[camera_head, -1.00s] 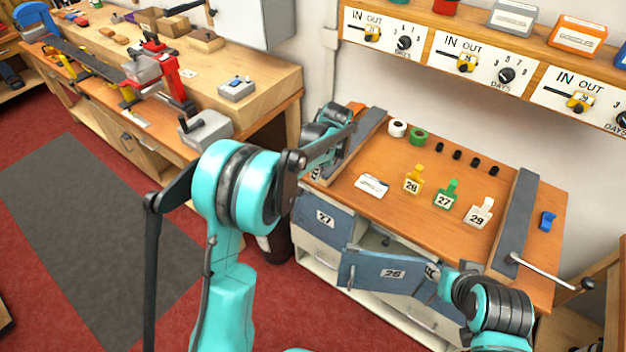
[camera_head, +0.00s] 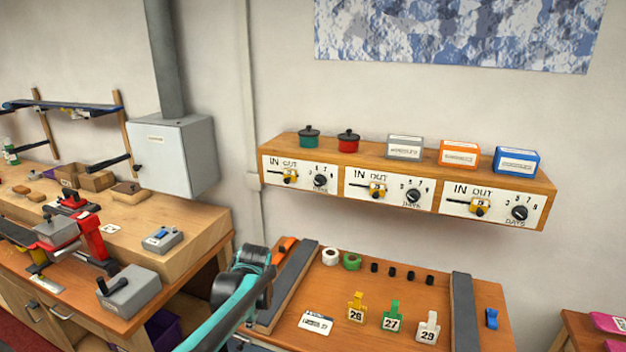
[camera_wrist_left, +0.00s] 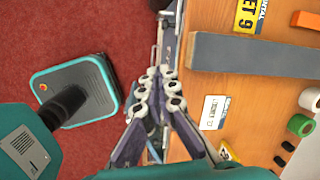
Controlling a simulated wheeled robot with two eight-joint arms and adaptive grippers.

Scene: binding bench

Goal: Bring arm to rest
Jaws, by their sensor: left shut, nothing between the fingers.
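My left arm comes in at the lower left of the head view, its wrist by the left end of the small bench (camera_head: 385,287). In the left wrist view, my left gripper (camera_wrist_left: 160,76) is shut and empty, its fingertips close together. It appears over the bench's edge, with bench top to its right and red floor to its left. In the head view its fingers cannot be made out. My right arm and gripper are in neither view now.
Yellow tag 28 (camera_head: 356,308), green tag 27 (camera_head: 391,317), white tag 29 (camera_head: 429,328) and a white card (camera_head: 315,322) are on the bench between grey bars (camera_head: 463,310). A wall shelf (camera_head: 400,205) with dials is above. A wooden workbench (camera_head: 180,255) stands left.

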